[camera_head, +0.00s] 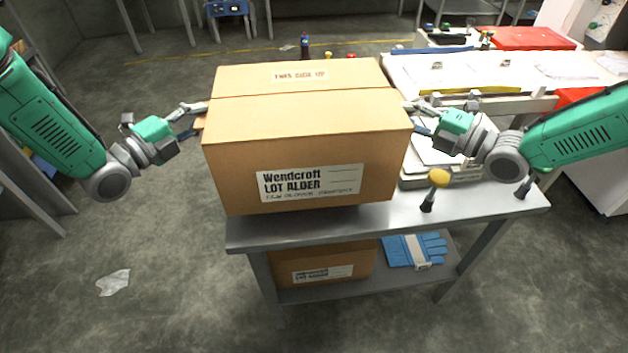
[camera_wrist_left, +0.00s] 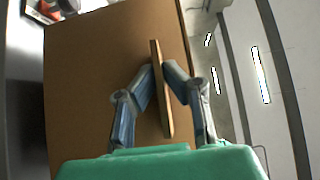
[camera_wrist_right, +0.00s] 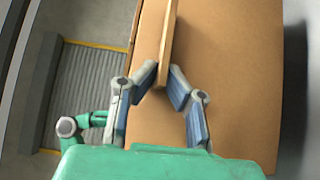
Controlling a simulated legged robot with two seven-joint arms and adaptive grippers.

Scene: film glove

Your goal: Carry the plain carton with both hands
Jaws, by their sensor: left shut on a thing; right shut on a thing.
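The plain carton (camera_head: 305,135) is a large brown box with a "Wendcroft LOT ALDER" label on its front and "THIS SIDE UP" on top. It looks upright, over the left part of the metal table; I cannot tell whether its base touches the tabletop. My left gripper (camera_head: 192,114) is at its left side, its fingers closed on a flap-like tab, seen in the left wrist view (camera_wrist_left: 161,90). My right gripper (camera_head: 420,118) is at its right side, closed on a similar tab in the right wrist view (camera_wrist_right: 168,75).
The metal table (camera_head: 480,205) carries a yellow-topped stamp-like item (camera_head: 437,180) and stacked papers right of the carton. Its lower shelf holds another carton (camera_head: 325,268) and blue gloves (camera_head: 415,250). A white bench (camera_head: 510,70) stands behind. A crumpled sheet (camera_head: 114,282) lies on open floor.

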